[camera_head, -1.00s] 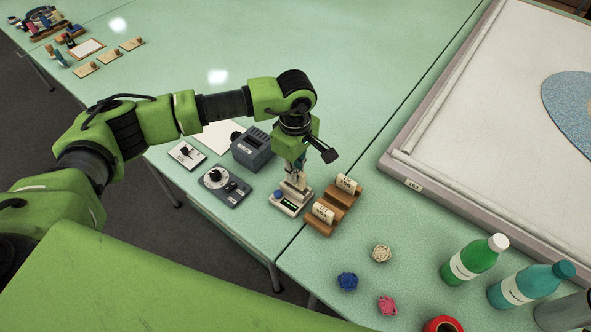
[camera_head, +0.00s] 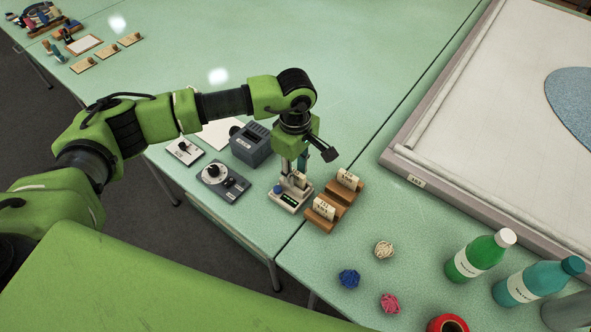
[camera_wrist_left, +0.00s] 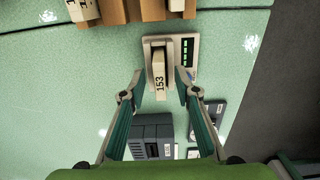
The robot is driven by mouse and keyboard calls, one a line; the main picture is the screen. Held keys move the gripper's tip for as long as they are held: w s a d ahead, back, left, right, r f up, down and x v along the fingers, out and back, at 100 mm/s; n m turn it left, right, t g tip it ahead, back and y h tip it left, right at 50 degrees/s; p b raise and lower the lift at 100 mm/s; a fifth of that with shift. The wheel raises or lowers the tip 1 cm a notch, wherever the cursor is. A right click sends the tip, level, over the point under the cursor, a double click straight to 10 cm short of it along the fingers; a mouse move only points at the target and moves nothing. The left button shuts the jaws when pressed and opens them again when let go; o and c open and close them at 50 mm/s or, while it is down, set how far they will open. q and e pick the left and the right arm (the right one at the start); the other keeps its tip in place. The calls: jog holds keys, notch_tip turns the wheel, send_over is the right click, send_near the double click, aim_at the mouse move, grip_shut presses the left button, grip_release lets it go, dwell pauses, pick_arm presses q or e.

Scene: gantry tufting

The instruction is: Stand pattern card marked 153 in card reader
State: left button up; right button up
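The pattern card marked 153 (camera_wrist_left: 159,66) stands in the card reader (camera_wrist_left: 188,72), a pale block with a lit green display. In the head view the card (camera_head: 300,181) rises from the reader (camera_head: 289,202), beside its blue knob. My left gripper (camera_wrist_left: 157,85) is open, with one finger on each side of the card and a visible gap to it. In the head view the left gripper (camera_head: 294,170) points down just above the reader. The card's lower edge is hidden in the reader. My right gripper is not in view.
Two wooden holders (camera_head: 335,191) with other cards stand right beside the reader. A dark grey box (camera_head: 251,143) and a dial unit (camera_head: 222,183) are on its left. Yarn balls (camera_head: 349,278) and bottles (camera_head: 479,256) stand at the front right.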

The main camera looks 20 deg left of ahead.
pick_arm(q)
notch_tip(320, 180, up, 12)
dwell(0.6)
